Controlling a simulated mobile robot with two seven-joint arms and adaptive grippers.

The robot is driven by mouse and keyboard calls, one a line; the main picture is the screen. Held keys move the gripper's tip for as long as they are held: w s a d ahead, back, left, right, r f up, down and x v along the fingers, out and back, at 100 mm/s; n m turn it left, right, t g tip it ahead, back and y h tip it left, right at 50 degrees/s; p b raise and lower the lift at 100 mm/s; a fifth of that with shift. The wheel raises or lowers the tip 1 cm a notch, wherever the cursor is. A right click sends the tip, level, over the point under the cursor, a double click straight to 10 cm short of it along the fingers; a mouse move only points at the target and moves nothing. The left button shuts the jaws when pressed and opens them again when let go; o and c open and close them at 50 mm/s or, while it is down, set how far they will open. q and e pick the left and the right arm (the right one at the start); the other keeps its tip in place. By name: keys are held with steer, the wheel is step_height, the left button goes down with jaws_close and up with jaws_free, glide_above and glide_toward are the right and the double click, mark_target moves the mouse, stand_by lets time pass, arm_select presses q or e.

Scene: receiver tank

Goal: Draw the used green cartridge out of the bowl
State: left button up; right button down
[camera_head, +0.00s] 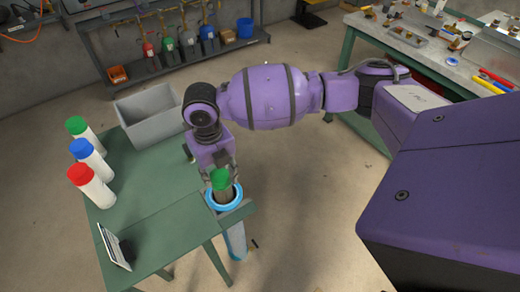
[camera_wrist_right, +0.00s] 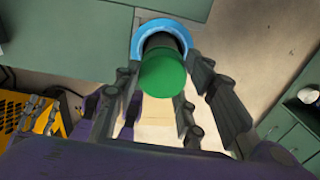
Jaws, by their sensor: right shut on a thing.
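The used cartridge has a green cap (camera_head: 220,178) and a darker body. It stands upright in the blue-rimmed bowl (camera_head: 236,203) at the table's right edge, its lower part hidden inside. My right gripper (camera_head: 220,180) is above the bowl, shut on the cartridge near its cap. In the right wrist view the green cap (camera_wrist_right: 163,76) lies between the fingers, with the dark body running into the blue ring (camera_wrist_right: 160,26). My left gripper is not in view.
White cartridges with green (camera_head: 76,124), blue (camera_head: 81,148) and red (camera_head: 79,172) caps stand at the left of the green table (camera_head: 150,225). A grey bin (camera_head: 150,128) sits at the back. A tablet-like panel (camera_head: 114,246) stands at the front left.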

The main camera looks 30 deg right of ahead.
steer(key=shift+f+b, duration=0.3)
steer(key=shift+f, duration=1.6)
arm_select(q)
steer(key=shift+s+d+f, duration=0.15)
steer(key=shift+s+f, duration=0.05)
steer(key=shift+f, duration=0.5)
arm_select(e)
steer(key=shift+r, duration=0.15)
